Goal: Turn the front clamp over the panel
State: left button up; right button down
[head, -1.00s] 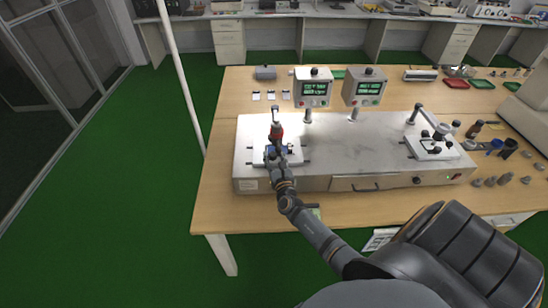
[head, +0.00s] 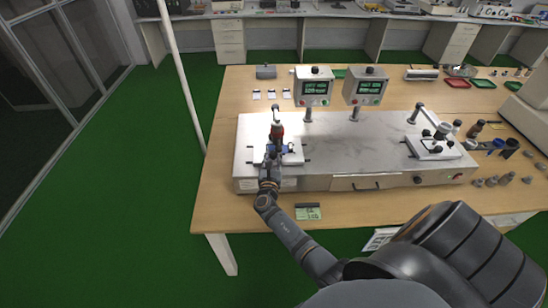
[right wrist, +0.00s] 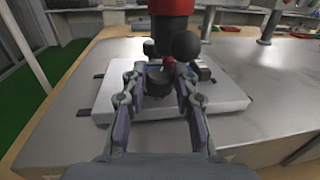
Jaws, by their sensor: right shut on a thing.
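The station on the left of the grey bench unit has a white base plate (head: 292,158) with a red upright press part (head: 277,131) above it. In the right wrist view the plate (right wrist: 225,98) lies flat. A dark clamp part (right wrist: 160,88), which I take for the front clamp, stands between the fingers of my right gripper (right wrist: 160,80), and the fingers are closed on it. In the head view my right gripper (head: 271,153) is at the plate's front left. I cannot make out a separate panel under the clamp. My left gripper is not in view.
A black ball knob (right wrist: 187,46) stands close behind the fingertips, under the red press part. Two display boxes (head: 314,87) (head: 364,86) stand behind the unit. A second station (head: 433,148) is at the right. The unit's middle top is clear.

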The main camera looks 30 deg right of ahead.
jog(key=m+g+h+b, duration=0.2)
jog(key=b, duration=0.1)
jog(key=m+g+h+b, duration=0.2)
jog(key=g+b, duration=0.1)
jog(key=w+f+m+g+h+b, duration=0.1)
jog(key=m+g+b, duration=0.1)
jog(key=g+b, duration=0.1)
jog(key=shift+a+m+h, duration=0.3)
jog(key=shift+a+h, duration=0.05)
jog(key=shift+h, duration=0.05)
jog(key=m+g+b, duration=0.2)
jog(key=g+b, duration=0.1)
jog(key=b, duration=0.2)
jog(key=m+g+b, duration=0.2)
jog(key=g+b, duration=0.1)
jog(key=b, duration=0.2)
jog(key=m+g+b, duration=0.1)
jog(key=g+b, duration=0.2)
jog(key=b, duration=0.3)
jog(key=shift+w+r+m, duration=0.2)
jog(key=shift+w+m, duration=0.15)
jog(key=shift+m, duration=0.05)
jog(key=shift+r+g+b, duration=0.25)
jog(key=shift+g+b, duration=0.25)
jog(key=shift+b, duration=0.05)
jog(key=shift+m, duration=0.3)
jog(key=c, duration=1)
grip_release()
